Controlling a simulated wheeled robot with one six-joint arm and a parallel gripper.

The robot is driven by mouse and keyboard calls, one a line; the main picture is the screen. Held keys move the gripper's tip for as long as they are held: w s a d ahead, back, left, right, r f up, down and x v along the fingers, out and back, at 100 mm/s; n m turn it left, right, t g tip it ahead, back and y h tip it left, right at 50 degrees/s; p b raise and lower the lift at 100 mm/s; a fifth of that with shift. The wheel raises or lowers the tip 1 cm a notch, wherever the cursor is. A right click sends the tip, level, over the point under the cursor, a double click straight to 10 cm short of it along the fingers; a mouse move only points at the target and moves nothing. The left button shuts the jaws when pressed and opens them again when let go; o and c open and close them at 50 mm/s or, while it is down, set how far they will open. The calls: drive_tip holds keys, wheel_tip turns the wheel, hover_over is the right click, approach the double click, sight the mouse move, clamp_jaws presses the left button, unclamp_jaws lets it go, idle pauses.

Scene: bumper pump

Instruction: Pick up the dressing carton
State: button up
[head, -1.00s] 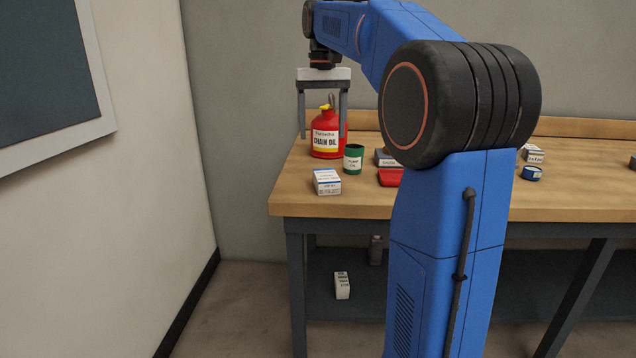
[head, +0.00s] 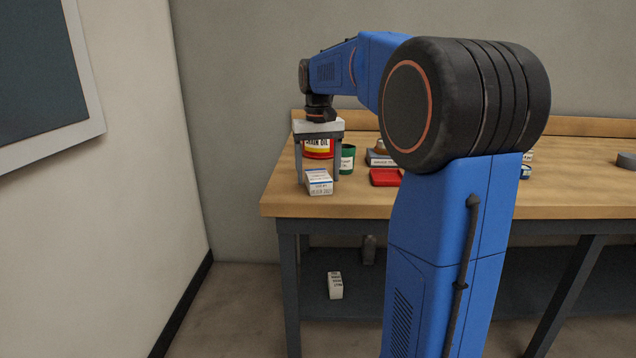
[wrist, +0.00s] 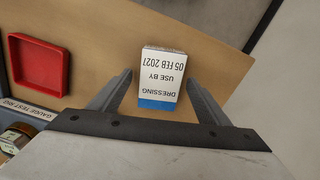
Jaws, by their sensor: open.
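The dressing carton (head: 319,183) is a small white box with a blue band, standing on the workbench near its front left corner. In the wrist view the dressing carton (wrist: 161,77) shows its label, "DRESSING USE BY 05 FEB 2027", upside down. My gripper (head: 318,179) points down at the carton with its fingers open. In the wrist view my gripper (wrist: 160,82) has one finger on each side of the carton, with a gap on both sides. The finger tips' exact height against the carton is hard to tell.
A red chain oil can (head: 318,150) stands behind my gripper, partly hidden. A green tin (head: 347,158) is to the right of it. A red tray (head: 385,177) lies further right, beside a grey box (head: 380,159). Another white carton (head: 335,285) is on the lower shelf.

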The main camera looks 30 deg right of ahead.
sight(318, 174)
drive_tip(key=shift+f, duration=0.6)
drive_tip(key=c, duration=1.2)
drive_tip(key=shift+o, duration=0.2)
wheel_tip(318, 174, up, 10)
